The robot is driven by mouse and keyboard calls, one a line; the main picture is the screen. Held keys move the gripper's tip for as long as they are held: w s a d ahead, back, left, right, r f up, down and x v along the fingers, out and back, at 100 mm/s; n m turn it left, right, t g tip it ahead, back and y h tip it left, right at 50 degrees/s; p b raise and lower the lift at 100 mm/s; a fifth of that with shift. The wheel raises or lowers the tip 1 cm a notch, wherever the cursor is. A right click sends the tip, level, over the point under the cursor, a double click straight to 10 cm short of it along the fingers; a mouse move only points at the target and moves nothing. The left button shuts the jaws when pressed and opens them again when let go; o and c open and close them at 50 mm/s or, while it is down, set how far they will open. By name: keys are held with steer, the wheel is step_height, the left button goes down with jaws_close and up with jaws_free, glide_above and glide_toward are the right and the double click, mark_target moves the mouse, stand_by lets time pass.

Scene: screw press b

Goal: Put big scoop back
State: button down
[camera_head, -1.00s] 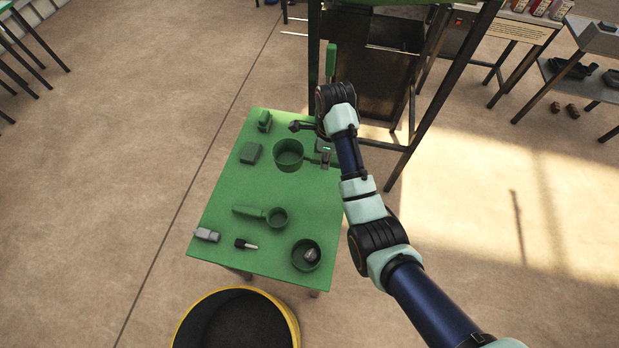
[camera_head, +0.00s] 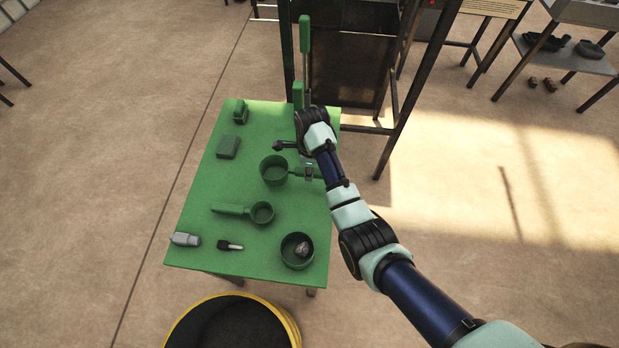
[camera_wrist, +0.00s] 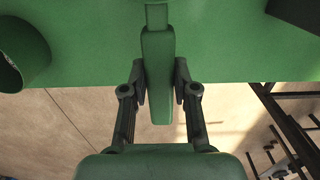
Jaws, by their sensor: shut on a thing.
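The big scoop (camera_head: 272,170) is a green round cup with a handle pointing right, over the right-middle part of the green table. My gripper (camera_head: 308,172) is shut on its handle. In the wrist view the green handle (camera_wrist: 158,75) runs between both fingers, and its end reaches past the table edge; the cup is out of that view. I cannot tell how high the scoop is above the table. A smaller green scoop (camera_head: 262,213) lies nearer the front, handle to the left.
A green bowl (camera_head: 285,258) with a grey lump stands at the front right of the table (camera_head: 205,200). A grey piece (camera_head: 185,239), a black-handled tool (camera_head: 228,245) and green blocks (camera_head: 228,147) lie leftward. A yellow-rimmed bin (camera_head: 180,325) is in front. The press frame (camera_head: 385,150) stands behind.

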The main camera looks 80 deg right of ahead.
step_height(320, 180, down, 4)
steer(key=shift+f+b, duration=0.1)
steer(key=shift+b, duration=0.45)
steer(key=shift+f, duration=0.15)
steer(key=c, duration=0.9)
jaws_free()
step_height(320, 180, up, 12)
steer(key=p, duration=0.3)
steer(key=shift+s+r, duration=0.15)
steer(key=shift+r, duration=0.05)
